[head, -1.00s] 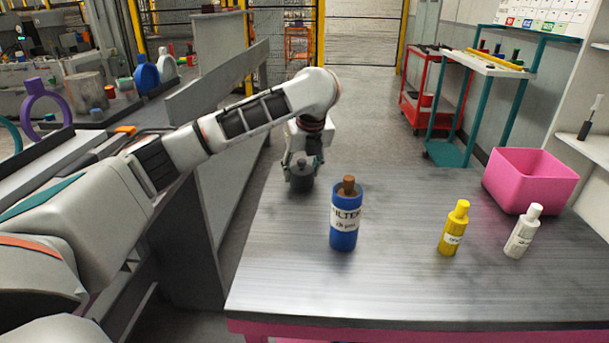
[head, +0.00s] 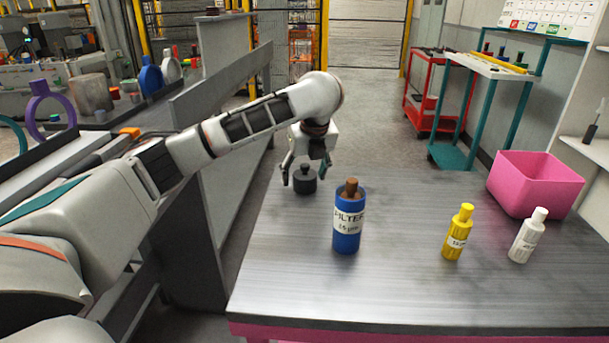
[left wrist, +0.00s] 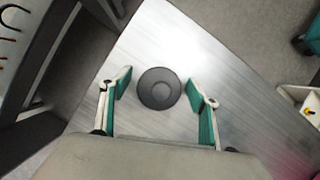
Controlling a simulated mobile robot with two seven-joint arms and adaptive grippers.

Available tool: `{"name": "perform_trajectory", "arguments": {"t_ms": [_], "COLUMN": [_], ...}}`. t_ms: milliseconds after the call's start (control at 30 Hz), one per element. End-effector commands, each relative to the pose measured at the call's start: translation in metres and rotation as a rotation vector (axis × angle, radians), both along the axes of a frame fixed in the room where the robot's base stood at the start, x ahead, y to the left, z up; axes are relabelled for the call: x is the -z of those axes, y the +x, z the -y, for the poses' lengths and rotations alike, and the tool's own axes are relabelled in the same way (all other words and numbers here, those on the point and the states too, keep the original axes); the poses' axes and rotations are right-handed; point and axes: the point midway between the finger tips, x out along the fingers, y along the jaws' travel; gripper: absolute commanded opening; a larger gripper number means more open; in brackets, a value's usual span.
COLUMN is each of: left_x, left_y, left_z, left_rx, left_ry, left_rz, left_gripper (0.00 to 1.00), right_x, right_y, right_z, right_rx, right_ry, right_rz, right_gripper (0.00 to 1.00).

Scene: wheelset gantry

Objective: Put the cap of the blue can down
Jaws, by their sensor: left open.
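The blue can (head: 347,236), labelled FILTER, stands upright on the table with a brown neck on top and no cap on it. The dark grey cap (head: 305,185), with a small knob, rests on the table behind and left of the can, near the table's left edge. My left gripper (head: 306,176) is open around the cap. In the left wrist view the cap (left wrist: 158,89) lies between the open fingers, with a gap on each side. My right gripper is not in view.
A yellow bottle (head: 458,232) and a white bottle (head: 527,236) stand on the table (head: 400,290) at the right. A pink bin (head: 535,187) stands behind them. The middle of the table is clear.

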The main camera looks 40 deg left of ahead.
Motion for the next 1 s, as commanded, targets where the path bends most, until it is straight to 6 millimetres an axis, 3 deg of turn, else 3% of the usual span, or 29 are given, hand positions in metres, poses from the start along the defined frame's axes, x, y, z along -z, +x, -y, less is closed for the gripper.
{"name": "perform_trajectory", "arguments": {"t_ms": [33,100,233,500,700,1000], "left_x": [-0.016,-0.031,-0.058,-0.098,-0.111,-0.11], "left_y": [-0.001,-0.004,-0.01,-0.021,-0.026,-0.026], "left_z": [0.003,0.006,0.014,0.03,0.036,0.037], "left_rx": [0.002,0.002,0.002,0.001,0.001,0.001], "left_ry": [0.0,0.001,0.0,0.0,0.0,0.0], "left_rz": [0.011,0.016,0.018,0.012,0.006,0.002], "left_gripper": [0.61,0.61,0.61,0.61,0.61,0.61], "right_x": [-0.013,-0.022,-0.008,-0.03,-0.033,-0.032], "right_y": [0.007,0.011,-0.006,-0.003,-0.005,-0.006], "right_z": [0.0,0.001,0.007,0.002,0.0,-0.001], "right_rx": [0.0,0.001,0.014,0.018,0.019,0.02], "right_ry": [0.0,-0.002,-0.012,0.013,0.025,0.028], "right_rz": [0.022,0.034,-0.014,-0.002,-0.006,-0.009], "right_gripper": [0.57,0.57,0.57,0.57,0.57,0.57]}}
